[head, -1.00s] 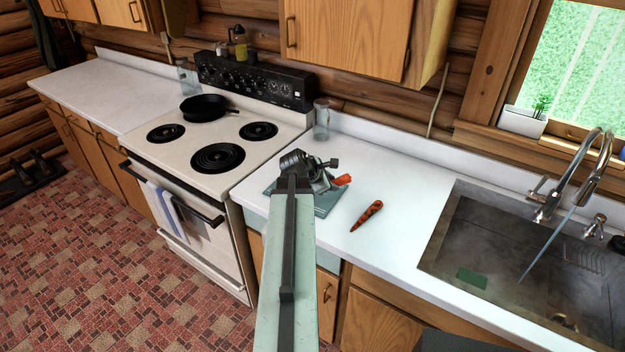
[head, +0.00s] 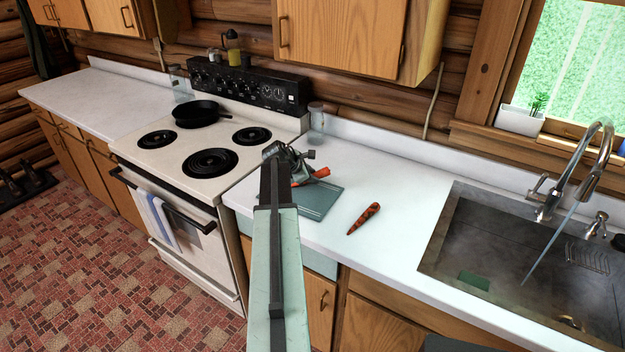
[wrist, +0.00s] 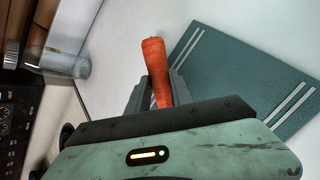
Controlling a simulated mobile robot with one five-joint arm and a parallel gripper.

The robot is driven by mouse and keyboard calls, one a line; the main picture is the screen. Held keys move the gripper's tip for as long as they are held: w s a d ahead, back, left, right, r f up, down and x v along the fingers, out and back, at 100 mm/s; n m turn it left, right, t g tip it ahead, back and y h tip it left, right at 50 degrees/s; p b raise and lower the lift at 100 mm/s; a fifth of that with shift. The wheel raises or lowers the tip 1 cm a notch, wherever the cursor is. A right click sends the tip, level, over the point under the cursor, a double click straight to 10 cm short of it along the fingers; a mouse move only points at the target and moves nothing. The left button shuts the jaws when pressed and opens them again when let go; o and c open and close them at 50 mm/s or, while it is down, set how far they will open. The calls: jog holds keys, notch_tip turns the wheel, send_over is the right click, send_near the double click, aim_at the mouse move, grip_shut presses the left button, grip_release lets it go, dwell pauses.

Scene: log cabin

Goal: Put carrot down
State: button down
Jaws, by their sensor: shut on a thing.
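In the wrist view the held carrot (wrist: 155,62) points away between the two fingers (wrist: 158,92). Whether it touches the counter is unclear. The teal cutting board (head: 319,204) lies on the white counter; in the wrist view the board (wrist: 250,75) is right of the carrot. A second, dark-spotted carrot (head: 363,218) lies on the counter, right of the board.
The stove (head: 190,150) with a black pan (head: 197,112) stands to the left. A glass jar (head: 317,120) stands at the back of the counter, close behind my gripper. The sink (head: 500,240) is at the right. Counter between the spotted carrot and sink is clear.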

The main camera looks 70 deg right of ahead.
jog(key=shift+r, duration=0.1)
jog(key=c, duration=1.1)
grip_release()
jog(key=shift+c, duration=0.2)
jog(key=shift+a+r+p, duration=0.2)
jog(key=shift+r+p, duration=0.15)
jog(key=shift+p, duration=0.1)
jog(key=p+v, duration=0.8)
jog(key=v, duration=0.3)
jog(key=shift+w, duration=0.2)
jog(key=shift+a, duration=0.15)
